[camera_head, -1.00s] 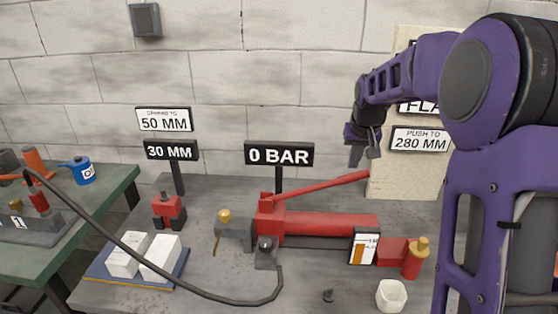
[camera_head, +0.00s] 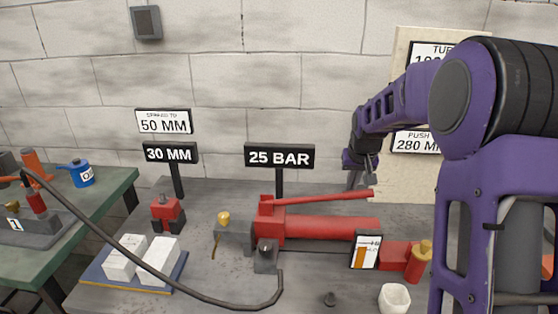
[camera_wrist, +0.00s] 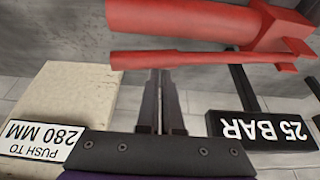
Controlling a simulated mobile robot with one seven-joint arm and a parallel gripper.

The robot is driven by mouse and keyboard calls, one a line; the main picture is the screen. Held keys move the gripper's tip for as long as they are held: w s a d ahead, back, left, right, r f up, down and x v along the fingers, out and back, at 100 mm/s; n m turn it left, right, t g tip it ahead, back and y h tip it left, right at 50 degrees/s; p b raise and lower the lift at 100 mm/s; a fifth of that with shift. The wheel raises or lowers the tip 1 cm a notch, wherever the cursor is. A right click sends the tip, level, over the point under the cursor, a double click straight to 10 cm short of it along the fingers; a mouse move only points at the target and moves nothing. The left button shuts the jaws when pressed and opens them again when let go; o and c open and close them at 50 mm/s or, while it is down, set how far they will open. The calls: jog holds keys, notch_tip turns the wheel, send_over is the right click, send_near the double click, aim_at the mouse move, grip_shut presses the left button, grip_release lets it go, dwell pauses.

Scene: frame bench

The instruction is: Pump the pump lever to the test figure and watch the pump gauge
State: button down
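The red pump lever (camera_head: 325,197) slopes slightly up to the right above the red pump body (camera_head: 325,226). The pump gauge sign (camera_head: 279,156) reads 25 BAR; it also shows upside down in the wrist view (camera_wrist: 258,130). My gripper (camera_head: 368,182) is at the lever's free right end, pointing down. In the wrist view its two fingers (camera_wrist: 160,75) are close together, and their tips meet the edge of the lever (camera_wrist: 200,61). The lever does not appear to lie between them. Exact contact is hard to tell.
A board at the back right carries a sign (camera_head: 416,142) reading PUSH TO 280 MM, partly behind my arm. Signs at left read 50 MM (camera_head: 164,121) and 30 MM (camera_head: 170,153). A black hose (camera_head: 130,248) crosses the bench front. A white cup (camera_head: 394,298) stands front right.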

aim_at(350, 193)
notch_tip(350, 193, down, 4)
jog(key=shift+a+f, duration=0.1)
notch_tip(350, 193, up, 8)
jog(key=p, duration=0.5)
jog(key=shift+r+p, duration=0.2)
jog(key=shift+p, duration=0.1)
jog(key=shift+f, duration=0.1)
dwell(0.5)
notch_tip(350, 193, down, 8)
jog(key=b, duration=0.5)
jog(key=shift+f+b, duration=0.1)
jog(key=shift+b, duration=0.25)
notch_tip(350, 193, up, 8)
jog(key=p, duration=0.5)
jog(key=shift+p, duration=0.4)
jog(key=shift+w+d, duration=0.1)
jog(key=shift+d, duration=0.1)
dwell(1.6)
jog(key=shift+r, duration=0.25)
dwell(0.5)
